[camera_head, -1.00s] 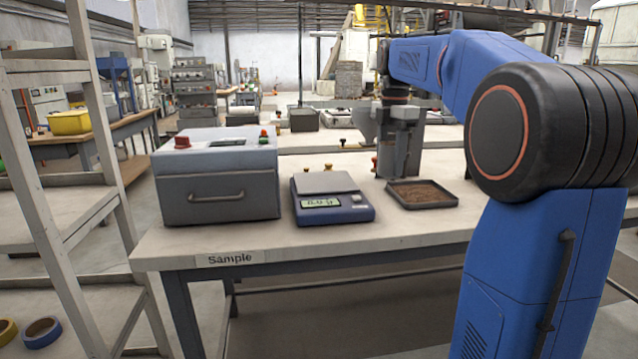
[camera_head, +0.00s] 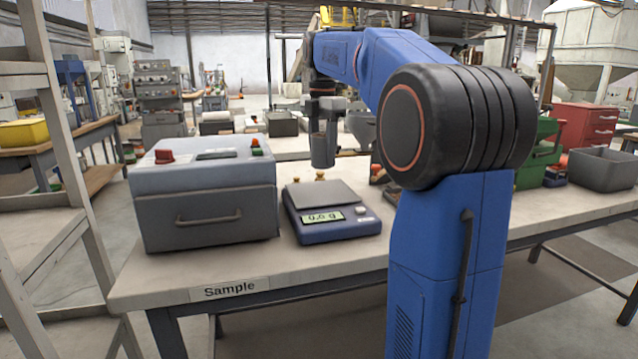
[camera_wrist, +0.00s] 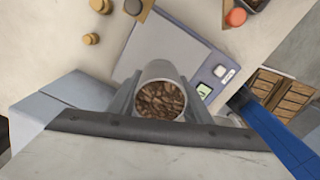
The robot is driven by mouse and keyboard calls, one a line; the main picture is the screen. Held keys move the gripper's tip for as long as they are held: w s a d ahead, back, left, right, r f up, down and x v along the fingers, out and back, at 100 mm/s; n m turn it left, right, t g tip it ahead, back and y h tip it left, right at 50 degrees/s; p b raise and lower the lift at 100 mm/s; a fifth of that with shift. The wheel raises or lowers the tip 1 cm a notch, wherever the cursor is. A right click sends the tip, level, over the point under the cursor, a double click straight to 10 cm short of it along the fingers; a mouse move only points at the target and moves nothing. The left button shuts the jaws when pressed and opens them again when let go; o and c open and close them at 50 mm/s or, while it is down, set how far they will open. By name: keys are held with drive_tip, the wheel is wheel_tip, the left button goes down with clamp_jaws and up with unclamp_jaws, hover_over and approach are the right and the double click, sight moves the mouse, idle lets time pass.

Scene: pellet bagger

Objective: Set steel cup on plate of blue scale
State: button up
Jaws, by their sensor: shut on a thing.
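The steel cup (camera_wrist: 160,73) is held between the fingers of my gripper (camera_wrist: 160,98) in the wrist view, with brown pellets inside. In the head view my gripper (camera_head: 322,158) points down, apart from and above the back of the blue scale (camera_head: 338,229). There I cannot clearly tell the cup from the grey fingers. The scale's grey plate (camera_head: 322,194) is bare, and its display seems to read 0.0 g. In the wrist view the plate (camera_wrist: 165,48) lies beyond and partly under the cup.
A grey box-shaped instrument (camera_head: 205,205) with a handle stands close left of the scale. Small brass weights (camera_head: 320,176) stand behind the scale. A green bin (camera_head: 538,155) and a grey bin (camera_head: 602,168) are at the right. My arm hides the table right of the scale.

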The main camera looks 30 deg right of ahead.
wheel_tip(320, 180, down, 2)
drive_tip(key=shift+w+a+f, duration=0.1)
drive_tip(key=shift+w+f, duration=0.05)
drive_tip(key=shift+f, duration=2.4)
drive_tip(key=shift+f, duration=0.1)
drive_tip(key=o, duration=1.2)
wheel_tip(320, 180, up, 12)
drive_tip(key=shift+r, duration=0.1)
